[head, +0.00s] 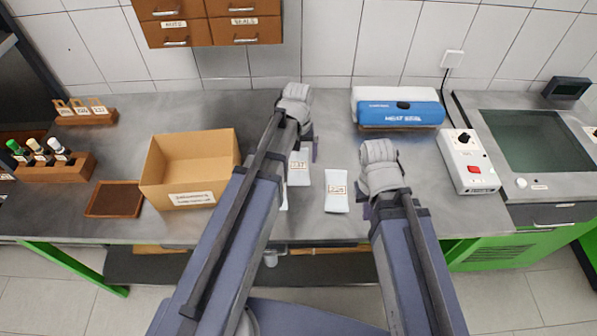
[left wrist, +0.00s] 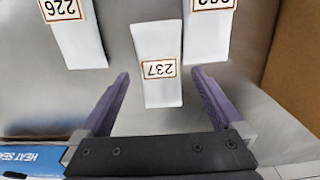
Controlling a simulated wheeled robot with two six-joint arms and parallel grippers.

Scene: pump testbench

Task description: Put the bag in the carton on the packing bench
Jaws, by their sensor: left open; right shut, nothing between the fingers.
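Several white bags with number labels lie on the grey bench. Bag 237 (head: 299,172) is in the middle, and it also shows in the left wrist view (left wrist: 158,88). Bag 226 (head: 337,203) lies right of it; in the left wrist view it is at upper left (left wrist: 86,45). A third bag (left wrist: 207,42) is mostly hidden behind my left arm in the head view. My left gripper (left wrist: 160,75) is open, its fingers on either side of bag 237's near end, not closed on it. The open carton (head: 190,165) stands left of the bags. My right gripper (head: 367,208) is shut and empty, right of bag 226.
A blue heat sealer (head: 400,113) stands at the back right. A white control box (head: 468,165) with a red switch is further right. A brown tray (head: 114,200) and a wooden rack of bottles (head: 55,168) lie left of the carton. Drawers (head: 208,22) hang above.

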